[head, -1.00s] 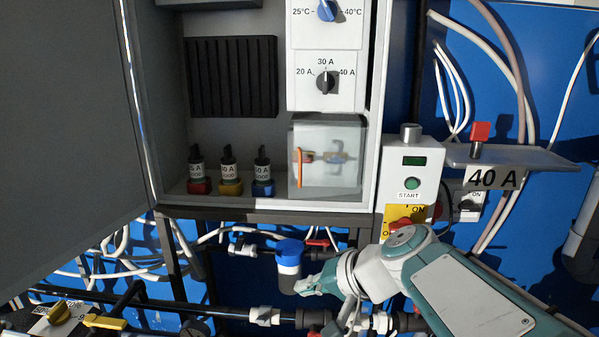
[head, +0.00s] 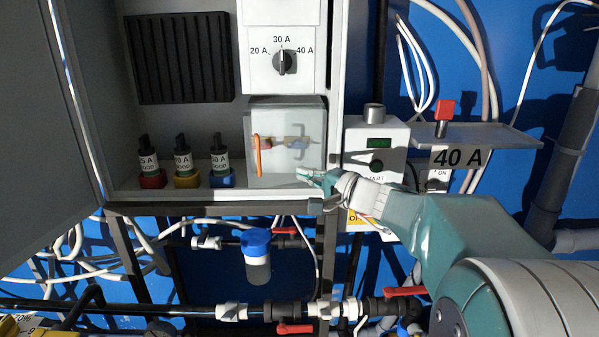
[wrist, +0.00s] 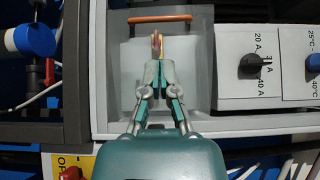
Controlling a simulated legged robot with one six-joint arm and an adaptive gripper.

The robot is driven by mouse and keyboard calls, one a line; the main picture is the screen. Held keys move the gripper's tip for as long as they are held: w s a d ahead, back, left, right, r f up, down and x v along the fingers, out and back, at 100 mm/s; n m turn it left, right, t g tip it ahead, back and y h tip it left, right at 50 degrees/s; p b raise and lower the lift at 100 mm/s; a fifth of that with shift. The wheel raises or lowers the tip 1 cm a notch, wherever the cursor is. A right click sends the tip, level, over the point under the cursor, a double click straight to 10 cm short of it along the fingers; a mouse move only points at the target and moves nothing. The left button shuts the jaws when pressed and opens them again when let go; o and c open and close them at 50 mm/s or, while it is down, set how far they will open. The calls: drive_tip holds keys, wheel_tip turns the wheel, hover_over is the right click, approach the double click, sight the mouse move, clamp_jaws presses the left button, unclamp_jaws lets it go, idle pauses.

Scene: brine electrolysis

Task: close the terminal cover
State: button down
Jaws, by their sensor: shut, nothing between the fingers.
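The terminal cover (head: 287,116) is a see-through grey panel with an upright orange handle (head: 258,156) at its left side, low in the open cabinet. A reddish and a pale terminal part show blurred behind it. I cannot tell whether the cover is fully seated. My gripper (head: 303,175) is at the cover's lower right corner, pointing left. In the wrist view the orange handle (wrist: 160,19) lies beyond the fingertips, and the cover (wrist: 190,65) spreads behind my gripper (wrist: 156,66). The fingers are shut and empty. Whether they touch the cover is unclear.
Several labelled fuses (head: 182,163) stand left of the cover. The current dial (head: 285,62) is above it. A start box (head: 376,150) and a shelf with a red-capped part (head: 444,110) are to the right. The cabinet door (head: 35,130) stands open at left.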

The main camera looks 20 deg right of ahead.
sight(261, 153)
drive_tip(key=x, duration=1.1)
drive_tip(key=shift+w, duration=0.1)
drive_tip(key=shift+w+a, duration=0.15)
drive_tip(key=shift+w, duration=0.4)
drive_tip(key=shift+w+a, duration=0.15)
drive_tip(key=shift+w, duration=0.45)
drive_tip(key=shift+w+m+t+h, duration=0.55)
drive_tip(key=shift+w+h, duration=0.25)
drive_tip(key=shift+w, duration=0.35)
drive_tip(key=shift+d, duration=0.1)
